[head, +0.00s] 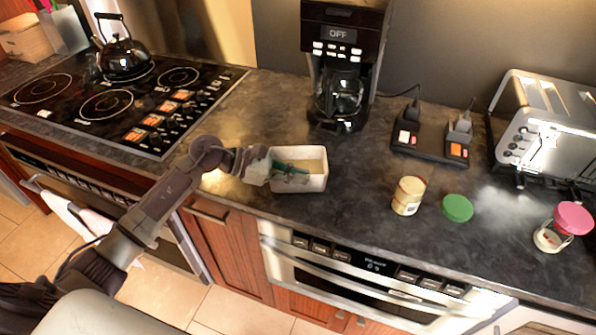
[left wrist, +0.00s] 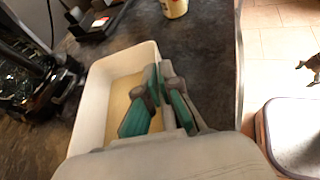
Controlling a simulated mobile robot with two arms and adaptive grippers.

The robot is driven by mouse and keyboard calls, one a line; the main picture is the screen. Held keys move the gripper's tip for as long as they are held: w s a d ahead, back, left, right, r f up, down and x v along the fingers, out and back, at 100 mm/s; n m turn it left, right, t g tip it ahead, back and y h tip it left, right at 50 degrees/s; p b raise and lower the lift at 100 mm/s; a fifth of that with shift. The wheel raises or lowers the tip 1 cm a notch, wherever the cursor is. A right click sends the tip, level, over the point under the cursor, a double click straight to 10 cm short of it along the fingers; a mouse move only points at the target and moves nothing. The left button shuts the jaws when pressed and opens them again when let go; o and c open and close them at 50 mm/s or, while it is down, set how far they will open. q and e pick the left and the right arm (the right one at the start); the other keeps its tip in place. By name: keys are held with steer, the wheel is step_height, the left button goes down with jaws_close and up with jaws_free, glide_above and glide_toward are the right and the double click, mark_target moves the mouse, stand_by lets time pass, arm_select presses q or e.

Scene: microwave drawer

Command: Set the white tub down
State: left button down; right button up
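The white tub (head: 313,184) is a rectangular open box with a pale yellowish inside. It is at the counter's front edge, left of the middle in the head view; I cannot tell whether its base touches the counter. My left gripper (head: 287,168) comes in from the left over its near left end. In the left wrist view the tub (left wrist: 91,112) has one green-padded finger inside and the other outside, with a side wall between them. The left gripper (left wrist: 163,105) looks shut on that wall, though the contact is partly hidden. My right gripper does not clearly show.
A coffee maker (head: 345,60) stands behind the tub. A cream jar (head: 408,196), a green lid (head: 457,208), a pink-lidded jar (head: 572,220) and a toaster (head: 548,120) are to the right. The stove (head: 120,105) is left. Bare counter lies between tub and cream jar.

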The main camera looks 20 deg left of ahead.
arm_select(q)
steer(key=c, duration=1.8)
jaws_free()
steer(key=shift+f, duration=0.1)
steer(key=o, duration=0.5)
steer(key=shift+r, duration=0.2)
steer(key=shift+s+a, duration=0.1)
steer(key=shift+a, duration=0.15)
steer(key=b+v, duration=0.4)
steer(key=v, duration=0.7)
steer(key=shift+s+a+r, duration=0.1)
steer(key=shift+a+r, duration=0.05)
steer(key=shift+r, duration=0.1)
